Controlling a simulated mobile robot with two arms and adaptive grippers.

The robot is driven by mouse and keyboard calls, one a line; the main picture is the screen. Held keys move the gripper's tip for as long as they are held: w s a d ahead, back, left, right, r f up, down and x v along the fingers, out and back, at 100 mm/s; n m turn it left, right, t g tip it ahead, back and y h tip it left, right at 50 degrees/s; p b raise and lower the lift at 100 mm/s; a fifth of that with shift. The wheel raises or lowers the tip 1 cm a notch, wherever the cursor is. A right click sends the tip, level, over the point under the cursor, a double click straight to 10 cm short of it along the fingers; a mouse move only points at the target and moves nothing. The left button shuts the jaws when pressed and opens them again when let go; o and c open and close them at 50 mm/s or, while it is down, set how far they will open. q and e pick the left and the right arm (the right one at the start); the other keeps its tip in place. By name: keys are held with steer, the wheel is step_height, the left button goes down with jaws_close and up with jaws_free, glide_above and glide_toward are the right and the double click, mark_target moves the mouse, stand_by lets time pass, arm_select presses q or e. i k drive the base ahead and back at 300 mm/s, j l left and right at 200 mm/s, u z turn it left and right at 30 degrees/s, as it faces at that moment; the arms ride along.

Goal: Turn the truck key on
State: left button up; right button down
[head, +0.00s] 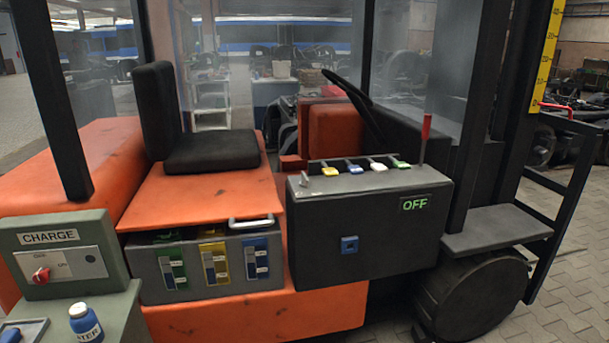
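The truck (240,315) is an orange forklift with a black seat, seen from the side in the head view. A dark control box (330,225) sits on its side, right of the seat. A display (415,203) on the box's front reads OFF in green. A small silver piece (305,179) stands at the box's top left edge; it looks like a key, but is too small to be sure. A blue square fitting (349,245) is on the box's front. Neither of my grippers is in view.
Several coloured tabs (353,168) and a red lever (425,138) are on top of the box. A CHARGE panel (62,256) with a red knob (41,275) and a blue bottle (85,322) are at left. An open compartment (205,270) with coloured switches lies below the seat.

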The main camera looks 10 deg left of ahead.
mark_target(304, 181)
steer(key=i+l+u, duration=0.3)
steer(key=i+l, duration=0.2)
steer(key=i, duration=0.2)
steer(key=i+l+u, duration=0.3)
steer(key=i+l, duration=0.3)
